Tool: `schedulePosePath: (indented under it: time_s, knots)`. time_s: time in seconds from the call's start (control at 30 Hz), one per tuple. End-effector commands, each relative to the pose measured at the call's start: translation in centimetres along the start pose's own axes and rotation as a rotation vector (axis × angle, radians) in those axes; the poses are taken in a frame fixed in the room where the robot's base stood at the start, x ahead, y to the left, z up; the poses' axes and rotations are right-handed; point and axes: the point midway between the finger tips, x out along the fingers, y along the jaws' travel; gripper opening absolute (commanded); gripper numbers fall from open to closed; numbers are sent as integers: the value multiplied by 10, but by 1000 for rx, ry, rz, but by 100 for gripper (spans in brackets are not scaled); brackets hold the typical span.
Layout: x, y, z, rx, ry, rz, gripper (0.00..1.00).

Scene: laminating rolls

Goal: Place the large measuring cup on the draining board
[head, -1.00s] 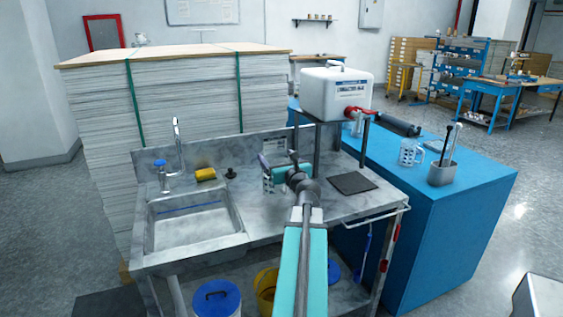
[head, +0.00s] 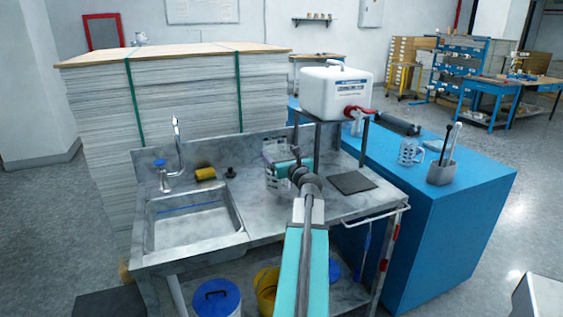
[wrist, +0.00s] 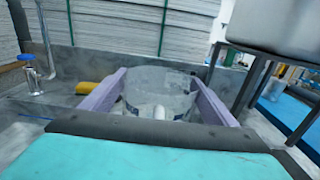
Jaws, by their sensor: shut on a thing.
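A clear measuring cup (wrist: 158,92) sits between the two purple fingers of my gripper (wrist: 155,95) in the wrist view, and the fingers are shut on it. In the head view the cup (head: 275,181) shows partly behind my gripper (head: 277,152) and arm. It is at the rear of the grey draining board (head: 258,222), right of the sink basin. Its base is mostly hidden, so I cannot tell whether it touches the board.
A white canister (head: 335,93) with a red tap stands on a raised stand to the right. A dark mat (head: 352,182) lies on the board. A yellow sponge (head: 205,174) lies behind the basin. Another clear measuring cup (head: 409,153) stands on the blue counter (head: 455,200).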

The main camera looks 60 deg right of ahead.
Motion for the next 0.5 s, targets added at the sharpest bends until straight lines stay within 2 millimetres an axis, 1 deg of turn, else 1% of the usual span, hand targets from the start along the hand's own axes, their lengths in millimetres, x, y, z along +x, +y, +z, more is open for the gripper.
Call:
schedulePosePath:
  time_s: [0.03, 0.1, 0.3, 0.5]
  knots:
    - [4, -3, 1, 1, -2, -1, 18]
    - [2, -2, -10, 2, 0, 0, 18]
    - [2, -1, -29, 1, 0, 0, 18]
    - [2, -2, -34, 0, -2, 0, 18]
